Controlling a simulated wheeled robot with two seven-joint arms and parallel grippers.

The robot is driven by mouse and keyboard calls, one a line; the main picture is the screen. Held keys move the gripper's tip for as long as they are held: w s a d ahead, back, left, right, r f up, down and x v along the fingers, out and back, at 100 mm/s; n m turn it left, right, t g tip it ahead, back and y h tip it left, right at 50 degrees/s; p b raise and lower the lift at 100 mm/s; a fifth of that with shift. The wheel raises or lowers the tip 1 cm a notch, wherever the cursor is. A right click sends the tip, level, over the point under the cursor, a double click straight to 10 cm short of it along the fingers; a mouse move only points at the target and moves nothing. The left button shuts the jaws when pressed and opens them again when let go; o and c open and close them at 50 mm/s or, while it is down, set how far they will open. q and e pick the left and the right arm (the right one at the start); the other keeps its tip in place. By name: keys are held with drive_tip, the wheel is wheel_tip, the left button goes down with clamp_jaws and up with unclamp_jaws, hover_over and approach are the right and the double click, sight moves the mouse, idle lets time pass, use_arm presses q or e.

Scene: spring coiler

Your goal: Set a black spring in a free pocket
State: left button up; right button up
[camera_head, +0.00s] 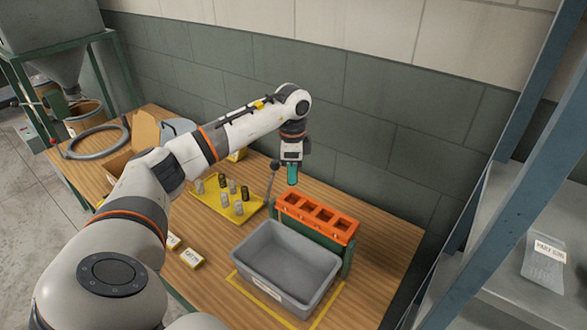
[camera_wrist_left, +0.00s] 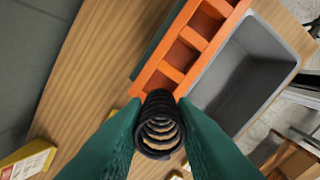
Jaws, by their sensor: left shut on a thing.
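My left gripper (camera_head: 292,176) is above the left end of the orange pocket rack (camera_head: 343,228). In the left wrist view its green fingers (camera_wrist_left: 159,135) are shut on a black spring (camera_wrist_left: 160,122). The spring is seen nearly end-on, with the rack's orange rim (camera_wrist_left: 148,76) just beyond it. The rack has several square pockets in a row; those visible look empty. More springs, black (camera_head: 245,193) and grey (camera_head: 199,187), stand on a yellow mat (camera_head: 238,214). My right gripper is not in view.
A grey bin (camera_head: 270,233) stands in front of the rack. A lever with a dark knob (camera_head: 274,165) rises at the rack's left. Small yellow boxes (camera_head: 192,257) lie left of the bin. The wall is close behind the table. Bare wood (camera_head: 385,252) lies right of the rack.

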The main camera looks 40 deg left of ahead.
use_arm(q)
drive_tip(key=b, duration=0.4)
hover_over(293, 192)
drive_tip(key=s+d, duration=0.2)
drive_tip(key=shift+a+f, duration=0.1)
drive_tip(key=shift+f, duration=2.4)
drive_tip(key=shift+f+b, duration=0.45)
drive_tip(key=shift+f, duration=0.7)
drive_tip(key=o, duration=1.1)
drive_tip(key=shift+f, duration=0.15)
drive_tip(key=shift+c, duration=0.2)
